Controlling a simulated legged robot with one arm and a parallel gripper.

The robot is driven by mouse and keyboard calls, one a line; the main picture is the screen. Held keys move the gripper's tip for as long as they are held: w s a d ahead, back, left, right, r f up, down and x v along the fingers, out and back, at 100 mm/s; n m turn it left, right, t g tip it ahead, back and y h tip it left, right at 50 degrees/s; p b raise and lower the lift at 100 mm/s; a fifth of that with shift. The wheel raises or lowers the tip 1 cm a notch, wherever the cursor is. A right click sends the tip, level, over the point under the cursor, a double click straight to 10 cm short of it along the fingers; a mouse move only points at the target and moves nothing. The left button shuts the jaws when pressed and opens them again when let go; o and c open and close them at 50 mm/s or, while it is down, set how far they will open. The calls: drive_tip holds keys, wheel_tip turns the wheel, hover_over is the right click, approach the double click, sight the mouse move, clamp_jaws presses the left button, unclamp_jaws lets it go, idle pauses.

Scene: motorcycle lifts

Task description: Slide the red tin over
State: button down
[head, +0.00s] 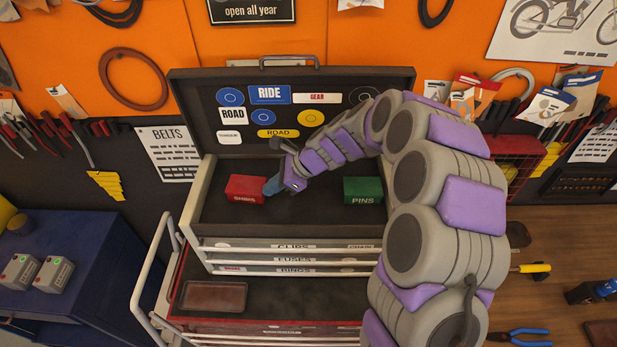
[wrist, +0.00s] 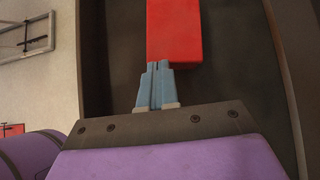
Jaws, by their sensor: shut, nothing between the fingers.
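The red tin (head: 245,189), labelled "SHIMS", sits at the left in the dark top tray of the tool chest (head: 300,231). My gripper (head: 271,187) is shut and empty, low in the tray at the tin's right side. In the wrist view the closed blue-grey fingertips (wrist: 157,66) meet the near end of the red tin (wrist: 174,30). They look to be touching it or very close; the exact contact cannot be told.
A green tin (head: 363,190) labelled "PINS" stands at the right of the same tray, below my arm. The tray floor between the tins is clear. The open lid (head: 290,105) with stickers rises behind. A white side rail (head: 152,270) stands left of the chest.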

sight(254, 191)
drive_tip(key=a, duration=0.4)
drive_tip(key=a+p, duration=0.1)
drive_tip(key=a, duration=0.1)
drive_tip(key=shift+s+f, duration=0.25)
drive_tip(key=shift+s, duration=0.05)
drive_tip(key=shift+w+d, duration=0.2)
drive_tip(key=shift+d, duration=0.3)
drive_tip(key=shift+w+d, duration=0.2)
drive_tip(key=shift+d, duration=0.25)
drive_tip(key=shift+s+d, duration=0.15)
drive_tip(key=shift+d, duration=0.05)
